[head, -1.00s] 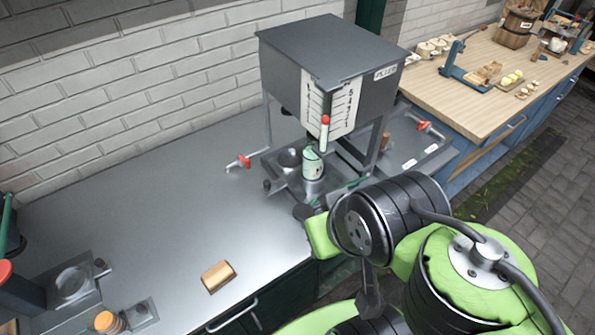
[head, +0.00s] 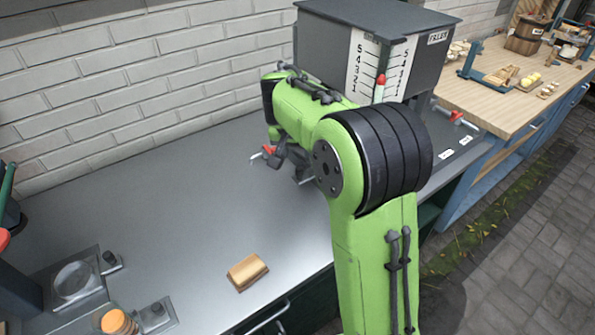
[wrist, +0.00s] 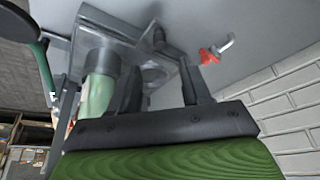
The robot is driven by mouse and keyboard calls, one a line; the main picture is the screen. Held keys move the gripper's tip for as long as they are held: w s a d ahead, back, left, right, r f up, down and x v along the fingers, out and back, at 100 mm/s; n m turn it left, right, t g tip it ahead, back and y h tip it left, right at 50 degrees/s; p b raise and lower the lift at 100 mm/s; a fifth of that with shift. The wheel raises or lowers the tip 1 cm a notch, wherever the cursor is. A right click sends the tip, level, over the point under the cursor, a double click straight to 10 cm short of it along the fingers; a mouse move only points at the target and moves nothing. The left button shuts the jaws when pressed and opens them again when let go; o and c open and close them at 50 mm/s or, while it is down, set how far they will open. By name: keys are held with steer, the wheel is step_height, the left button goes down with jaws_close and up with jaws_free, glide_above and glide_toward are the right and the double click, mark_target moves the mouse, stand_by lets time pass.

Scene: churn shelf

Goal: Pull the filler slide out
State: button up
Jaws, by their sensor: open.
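The filler (head: 420,70) is a grey box with a numbered scale and a red-tipped marker. The filler slide shows in the wrist view as a grey plate (wrist: 112,38) with a round ring, and a dark knob (wrist: 160,40) stands at its corner. A pale green cup (wrist: 97,97) is at the plate, partly behind my gripper's finger. My gripper (wrist: 163,82) is open, its two dark fingers pointing toward the knob, which shows between and beyond the tips. Contact cannot be told. In the head view my arm hides the slide and cup.
A red-handled lever (wrist: 210,55) is close to my right fingertip in the wrist view; it also shows in the head view (head: 268,150). A wooden block (head: 247,272) lies on the grey counter (head: 160,200). The left counter is mostly clear; the brick wall stands behind.

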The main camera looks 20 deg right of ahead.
mark_target(299, 168)
steer(key=b+x, duration=0.1)
steer(key=x, duration=0.8)
steer(key=shift+r, duration=0.1)
jaws_close()
